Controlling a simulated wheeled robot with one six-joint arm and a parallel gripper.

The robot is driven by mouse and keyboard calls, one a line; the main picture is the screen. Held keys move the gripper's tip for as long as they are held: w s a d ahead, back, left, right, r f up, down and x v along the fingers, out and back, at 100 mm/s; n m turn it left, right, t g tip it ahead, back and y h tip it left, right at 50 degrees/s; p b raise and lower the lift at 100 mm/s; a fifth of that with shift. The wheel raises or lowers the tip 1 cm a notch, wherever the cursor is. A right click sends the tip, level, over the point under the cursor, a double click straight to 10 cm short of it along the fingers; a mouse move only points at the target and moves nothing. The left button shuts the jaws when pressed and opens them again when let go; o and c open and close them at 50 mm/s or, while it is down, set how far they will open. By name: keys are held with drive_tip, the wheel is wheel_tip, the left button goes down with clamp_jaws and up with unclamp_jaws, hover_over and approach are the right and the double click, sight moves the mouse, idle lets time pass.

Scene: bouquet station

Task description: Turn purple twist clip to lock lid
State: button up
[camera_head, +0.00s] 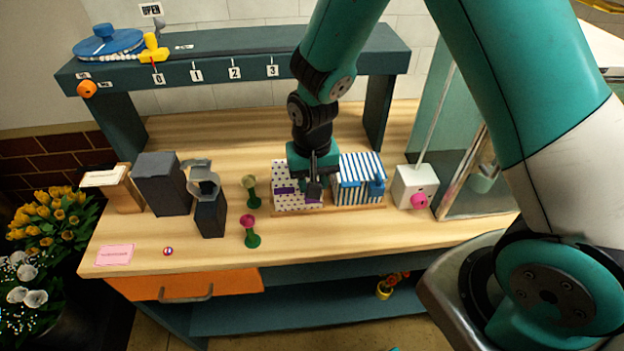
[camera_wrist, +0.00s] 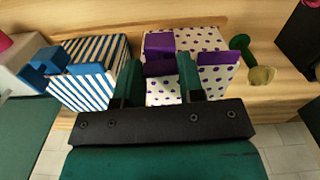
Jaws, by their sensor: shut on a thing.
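A white box with purple dots (camera_head: 297,201) stands on the wooden bench beneath my gripper (camera_head: 317,186). The purple twist clip (camera_wrist: 158,68) is on its front upper edge in the wrist view, between my two fingers. My gripper is shut on this clip. A purple block-like part (camera_wrist: 159,43) stands just behind it. A purple tab (camera_wrist: 218,58) lies on the same box to the right. The fingers partly hide the box front. In the head view my gripper covers much of the clip.
A blue-striped box (camera_head: 358,170) with blue clip parts stands close on the right. A white box with a pink knob (camera_head: 419,201) is farther right. A pink flower (camera_head: 249,230) and a pale flower (camera_head: 251,190) in green stands are left. The front bench strip is mostly clear.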

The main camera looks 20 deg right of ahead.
drive_tip(key=n, duration=0.4)
drive_tip(key=shift+b, duration=0.3)
drive_tip(key=n, duration=0.4)
drive_tip(key=shift+n+b, duration=0.3)
drive_tip(key=shift+n, duration=0.1)
drive_tip(key=n, duration=0.4)
drive_tip(key=shift+n+b, duration=0.3)
drive_tip(key=shift+n, duration=1.8)
drive_tip(key=o, duration=0.9)
drive_tip(key=shift+o, duration=0.2)
drive_tip(key=shift+r, duration=0.15)
wheel_tip(320, 180, up, 17)
drive_tip(key=b, duration=0.2)
